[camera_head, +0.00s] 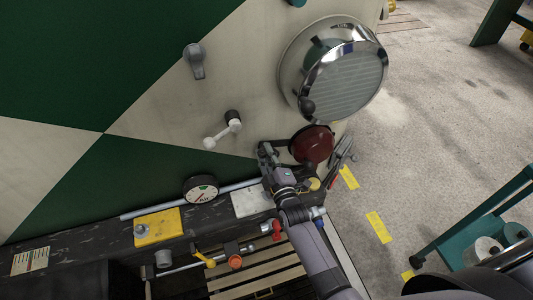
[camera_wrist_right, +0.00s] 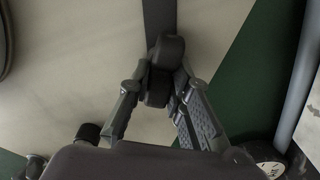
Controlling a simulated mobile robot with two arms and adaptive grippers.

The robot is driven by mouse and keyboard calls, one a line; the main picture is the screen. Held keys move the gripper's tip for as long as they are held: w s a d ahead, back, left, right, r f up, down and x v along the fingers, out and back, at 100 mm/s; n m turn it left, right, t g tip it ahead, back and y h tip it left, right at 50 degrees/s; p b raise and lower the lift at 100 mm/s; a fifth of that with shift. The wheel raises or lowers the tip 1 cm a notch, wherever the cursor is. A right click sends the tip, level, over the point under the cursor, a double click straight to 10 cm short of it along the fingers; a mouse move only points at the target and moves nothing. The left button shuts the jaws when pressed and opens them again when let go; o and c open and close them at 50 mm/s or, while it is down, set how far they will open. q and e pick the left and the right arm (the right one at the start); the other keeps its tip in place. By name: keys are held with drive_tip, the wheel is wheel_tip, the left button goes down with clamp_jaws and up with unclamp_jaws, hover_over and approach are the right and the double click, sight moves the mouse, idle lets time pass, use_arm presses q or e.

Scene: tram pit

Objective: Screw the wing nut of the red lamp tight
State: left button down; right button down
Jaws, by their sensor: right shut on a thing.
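The red lamp (camera_head: 312,145) is a dark red dome on the lower right of the green and cream tram front in the head view, below the big chrome headlamp. My right gripper (camera_head: 268,150) is at its left side. In the right wrist view, a dark two-lobed piece, which looks like the wing nut (camera_wrist_right: 166,52), sits between the fingertips of my right gripper (camera_wrist_right: 162,82). The fingers are shut on it. In the head view the gripper hides the wing nut, and how tight it is cannot be seen. My left gripper is not in view.
The chrome headlamp (camera_head: 350,80) juts out above the red lamp. A white-ended crank handle (camera_head: 222,132) sticks out to the left. A round gauge (camera_head: 201,190) and a dark beam (camera_head: 90,240) with fittings lie below. A teal cart (camera_head: 475,228) stands right on open floor.

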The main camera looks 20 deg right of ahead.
drive_tip(key=shift+m, duration=0.3)
drive_tip(key=m+p, duration=0.1)
drive_tip(key=m, duration=0.1)
drive_tip(key=shift+r+m, duration=0.15)
drive_tip(key=shift+m, duration=0.15)
drive_tip(key=m, duration=0.2)
drive_tip(key=shift+d+m, duration=0.15)
drive_tip(key=shift+m, duration=0.25)
drive_tip(key=m+p, duration=0.1)
drive_tip(key=m, duration=0.5)
drive_tip(key=shift+d, duration=0.2)
drive_tip(key=c, duration=1.5)
unclamp_jaws()
drive_tip(key=shift+s, duration=0.15)
drive_tip(key=s, duration=1.1)
drive_tip(key=shift+s+d+r, duration=0.1)
drive_tip(key=shift+s+d, duration=0.15)
drive_tip(key=shift+s, duration=0.1)
